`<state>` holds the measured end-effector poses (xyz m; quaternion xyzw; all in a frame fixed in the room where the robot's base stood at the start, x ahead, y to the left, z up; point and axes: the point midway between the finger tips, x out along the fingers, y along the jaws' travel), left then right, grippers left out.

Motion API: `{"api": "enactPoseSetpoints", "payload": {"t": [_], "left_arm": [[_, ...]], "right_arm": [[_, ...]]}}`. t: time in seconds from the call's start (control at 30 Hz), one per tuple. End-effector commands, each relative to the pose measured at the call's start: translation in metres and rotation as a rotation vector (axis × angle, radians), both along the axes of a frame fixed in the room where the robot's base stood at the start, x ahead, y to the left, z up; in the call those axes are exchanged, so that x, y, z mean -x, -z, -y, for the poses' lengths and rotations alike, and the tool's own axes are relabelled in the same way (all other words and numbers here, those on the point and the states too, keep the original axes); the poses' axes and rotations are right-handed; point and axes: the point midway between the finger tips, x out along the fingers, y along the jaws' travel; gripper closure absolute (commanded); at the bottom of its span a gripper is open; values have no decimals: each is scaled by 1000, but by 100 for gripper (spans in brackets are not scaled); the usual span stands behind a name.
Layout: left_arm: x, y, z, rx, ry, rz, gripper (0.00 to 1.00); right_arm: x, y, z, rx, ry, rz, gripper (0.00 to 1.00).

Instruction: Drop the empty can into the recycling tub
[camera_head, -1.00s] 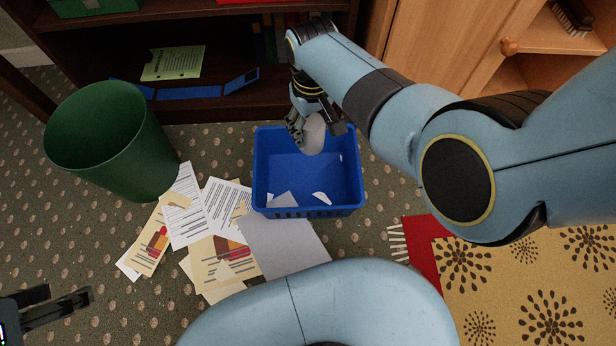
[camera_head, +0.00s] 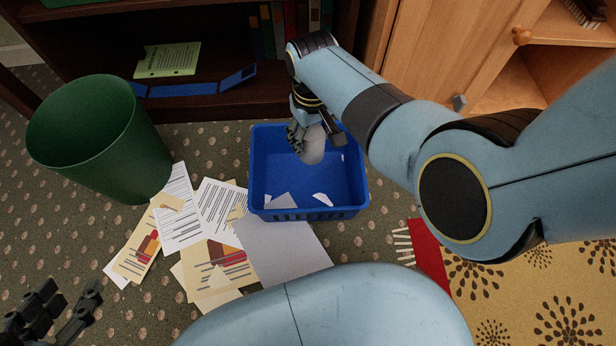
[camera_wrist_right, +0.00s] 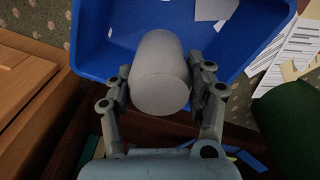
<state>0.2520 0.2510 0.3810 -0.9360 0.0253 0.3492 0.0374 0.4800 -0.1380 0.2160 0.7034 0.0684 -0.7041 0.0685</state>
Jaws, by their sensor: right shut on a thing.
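The can is a plain pale grey cylinder (camera_head: 314,146), seen large in the right wrist view (camera_wrist_right: 159,75). My right gripper (camera_head: 312,140) is shut on it, with one finger on each side of the can in the right wrist view (camera_wrist_right: 160,88). The blue recycling tub (camera_head: 310,213) stands on the carpet, with a few paper scraps inside. The can is at the tub's far side, over its opening; its exact height above the floor of the tub is hard to tell. My left gripper (camera_head: 62,318) is at the lower left, its fingers apart and empty.
A green bin (camera_head: 100,150) stands left of the tub. Loose papers (camera_head: 215,225) lie on the carpet between them. A dark bookshelf (camera_head: 215,105) is behind the tub, and a wooden cabinet (camera_head: 440,45) is behind right. A yellow patterned rug (camera_head: 540,290) lies at lower right.

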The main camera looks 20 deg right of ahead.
Motion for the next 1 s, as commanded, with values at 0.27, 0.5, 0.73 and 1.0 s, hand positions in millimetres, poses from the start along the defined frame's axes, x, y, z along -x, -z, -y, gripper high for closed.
{"api": "enactPoseSetpoints", "payload": {"t": [0.27, 0.5, 0.73, 1.0], "left_arm": [[0, 0, 0, 0, 0, -1, 60], [0, 0, 0, 0, 0, -1, 60], [-2, -7, 0, 0, 0, 6, 60], [-17, -59, 0, 0, -1, 63, 60]], "right_arm": [[0, 0, 0, 0, 0, 1, 30], [0, 0, 0, 0, 0, 0, 19], [-1, -8, 0, -1, 0, 3, 19], [-5, -56, 0, 0, 0, 11, 19]]}}
